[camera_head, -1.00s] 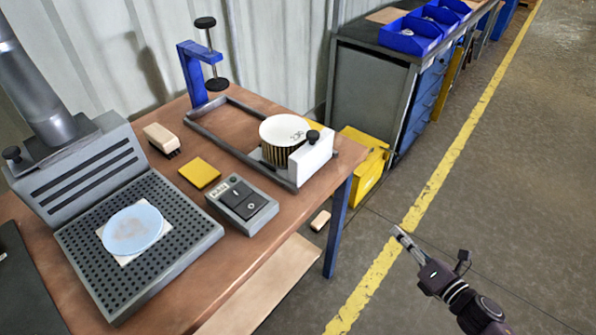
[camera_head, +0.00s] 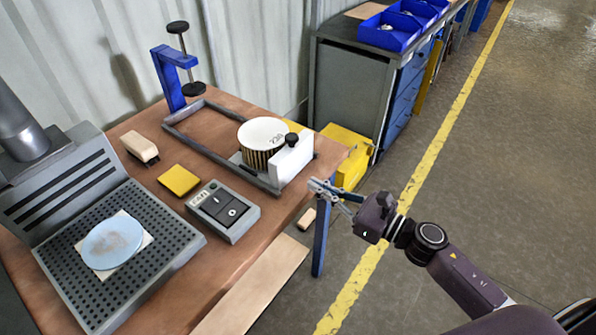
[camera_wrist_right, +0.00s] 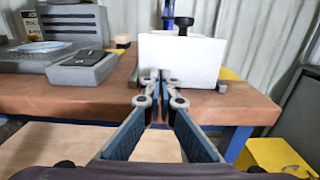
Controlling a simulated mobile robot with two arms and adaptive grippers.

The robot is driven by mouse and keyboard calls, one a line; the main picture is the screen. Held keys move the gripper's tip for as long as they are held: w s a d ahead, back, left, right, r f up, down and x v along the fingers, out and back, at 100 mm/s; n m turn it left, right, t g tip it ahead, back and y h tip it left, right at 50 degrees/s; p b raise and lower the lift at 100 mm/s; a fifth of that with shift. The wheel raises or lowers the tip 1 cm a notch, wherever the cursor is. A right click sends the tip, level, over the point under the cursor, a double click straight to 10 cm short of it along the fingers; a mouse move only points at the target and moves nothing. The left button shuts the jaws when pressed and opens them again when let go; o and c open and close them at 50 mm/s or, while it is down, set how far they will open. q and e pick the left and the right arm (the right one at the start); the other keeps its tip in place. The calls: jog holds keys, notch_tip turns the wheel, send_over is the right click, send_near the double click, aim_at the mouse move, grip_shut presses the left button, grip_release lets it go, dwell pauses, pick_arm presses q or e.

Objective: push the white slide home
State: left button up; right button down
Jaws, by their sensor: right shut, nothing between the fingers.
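The white slide (camera_head: 291,159) is an upright white block with a black knob, at the near right end of a grey rail frame (camera_head: 205,144) on the bench. A round filter cartridge (camera_head: 262,140) with a white top and dark pleats stands just behind it on the frame. My right gripper (camera_head: 316,185) is shut and empty, just off the bench edge, close to the slide's outer face. In the right wrist view the white slide (camera_wrist_right: 180,60) is straight ahead of the closed fingertips (camera_wrist_right: 160,78); I cannot tell whether they touch. My left gripper is not in view.
A blue clamp (camera_head: 171,75) stands at the frame's far end. A switch box (camera_head: 222,210), a yellow pad (camera_head: 179,180), a brush (camera_head: 139,147) and a perforated extraction table (camera_head: 120,280) occupy the bench. A yellow bin (camera_head: 345,155) stands beyond the bench. The floor at right is clear.

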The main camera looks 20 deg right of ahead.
aim_at(288, 171)
jog(key=p+x, duration=0.1)
jog(key=x, duration=0.4)
jog(key=shift+w+a+p, duration=0.25)
jog(key=shift+w+p, duration=0.05)
jog(key=shift+p, duration=0.05)
jog(key=shift+b+x, duration=0.5)
jog(key=shift+x, duration=1.9)
jog(key=shift+s, duration=0.1)
jog(key=shift+d, duration=0.1)
